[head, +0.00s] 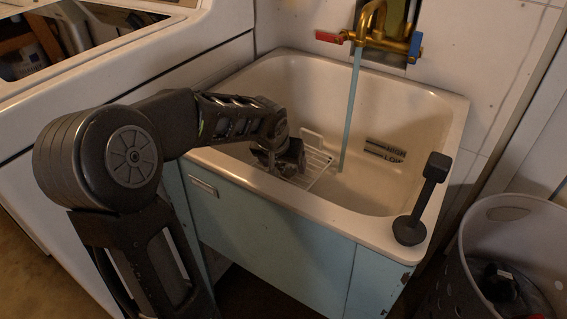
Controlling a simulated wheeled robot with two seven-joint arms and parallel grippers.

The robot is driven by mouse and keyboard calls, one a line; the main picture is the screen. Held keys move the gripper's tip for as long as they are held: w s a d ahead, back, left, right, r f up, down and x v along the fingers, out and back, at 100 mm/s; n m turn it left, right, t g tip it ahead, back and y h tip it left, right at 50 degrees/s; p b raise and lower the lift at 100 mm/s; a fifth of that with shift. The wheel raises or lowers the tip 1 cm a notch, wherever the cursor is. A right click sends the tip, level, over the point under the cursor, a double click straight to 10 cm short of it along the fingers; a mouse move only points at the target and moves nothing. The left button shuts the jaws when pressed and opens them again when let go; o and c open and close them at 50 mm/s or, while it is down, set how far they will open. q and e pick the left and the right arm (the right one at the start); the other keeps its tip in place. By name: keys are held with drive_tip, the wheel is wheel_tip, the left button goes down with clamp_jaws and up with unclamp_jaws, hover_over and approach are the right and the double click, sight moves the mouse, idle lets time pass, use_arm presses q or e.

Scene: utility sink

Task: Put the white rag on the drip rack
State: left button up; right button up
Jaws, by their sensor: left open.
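My left gripper (280,163) reaches over the front rim into the sink basin. It is open and points down at the left part of the white wire drip rack (319,166). The rack lies inside the basin and is partly hidden by the gripper. A small pale upright piece (311,138) shows just behind the gripper at the rack's far side; I cannot tell whether it is the white rag or part of the rack. No other white rag can be made out. My right gripper is out of view.
A pale stream runs from the brass faucet (375,30) into the sink (445,120), right of the rack. A dark plunger-like tool (423,200) stands on the sink's front right corner. A white basket (515,235) stands at right. The basin's right part is free.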

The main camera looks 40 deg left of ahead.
use_arm(q)
drive_tip(key=shift+r, duration=0.1)
drive_tip(key=shift+r, duration=0.2)
drive_tip(key=p+v, duration=0.2)
drive_tip(key=v, duration=0.5)
drive_tip(key=shift+p, duration=0.3)
idle(1.3)
